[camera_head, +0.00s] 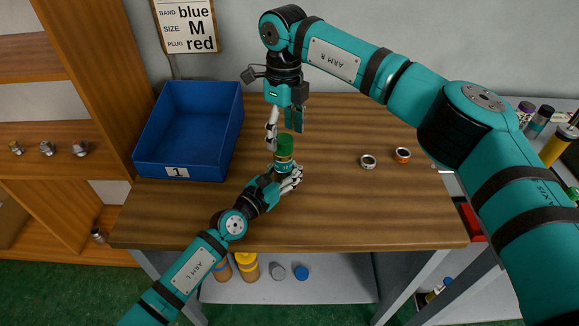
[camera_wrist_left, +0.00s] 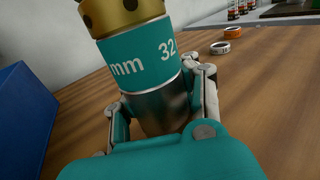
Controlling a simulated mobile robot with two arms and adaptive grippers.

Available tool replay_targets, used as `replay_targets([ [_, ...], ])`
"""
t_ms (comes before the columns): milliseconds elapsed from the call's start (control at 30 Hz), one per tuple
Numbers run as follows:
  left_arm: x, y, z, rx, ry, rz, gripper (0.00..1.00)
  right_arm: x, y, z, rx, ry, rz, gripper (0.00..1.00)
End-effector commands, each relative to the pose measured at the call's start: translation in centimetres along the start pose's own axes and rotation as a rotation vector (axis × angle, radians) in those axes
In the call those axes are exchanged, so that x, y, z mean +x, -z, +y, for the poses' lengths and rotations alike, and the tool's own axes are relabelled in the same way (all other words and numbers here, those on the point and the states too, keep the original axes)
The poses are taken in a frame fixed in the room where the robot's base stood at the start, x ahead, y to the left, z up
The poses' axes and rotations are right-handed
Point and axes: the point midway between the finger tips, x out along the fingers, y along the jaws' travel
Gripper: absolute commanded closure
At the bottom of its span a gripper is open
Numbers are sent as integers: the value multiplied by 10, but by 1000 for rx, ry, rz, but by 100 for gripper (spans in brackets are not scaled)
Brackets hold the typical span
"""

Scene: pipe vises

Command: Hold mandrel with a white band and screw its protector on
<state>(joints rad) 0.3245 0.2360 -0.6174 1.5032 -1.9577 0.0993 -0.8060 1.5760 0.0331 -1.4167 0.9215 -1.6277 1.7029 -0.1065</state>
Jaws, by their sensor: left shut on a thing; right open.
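My left gripper (camera_head: 286,177) is shut around a steel cylinder (camera_wrist_left: 165,108) and holds it upright at the middle of the table. The cylinder has a teal label reading "32" and "mm" and a brass collar (camera_wrist_left: 122,10) with dark holes above it. In the head view a green top (camera_head: 285,144) shows on the held piece. No white band shows on its visible side. My right gripper (camera_head: 283,127) is open, pointing down just above the green top; whether it touches cannot be told. In the left wrist view my left gripper's fingers (camera_wrist_left: 163,112) flank the cylinder.
A blue bin (camera_head: 185,130) labelled 1 stands left on the wooden table (camera_head: 340,215). A pale ring (camera_head: 368,161) and an orange ring (camera_head: 402,155) lie to the right. A sign (camera_head: 186,25) reads band blue, size M, plug red. The table's front is clear right of my left arm.

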Motion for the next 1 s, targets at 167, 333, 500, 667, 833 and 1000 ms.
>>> replay_targets([
  [167,0,1,0,-1,0,3,100,-42,-1,0,2,4,-3,33],
  [333,0,1,0,-1,0,3,100,-73,-1,0,1,2,-2,33],
  [500,0,2,0,-1,0,3,100,-90,-1,0,1,1,-2,33],
  [667,0,1,0,-1,0,3,100,-94,0,0,0,0,0,33],
  [833,0,1,0,0,0,3,100,-94,0,0,0,0,0,33],
  [1000,0,1,0,0,0,2,75,-94,0,0,0,0,0,33],
])
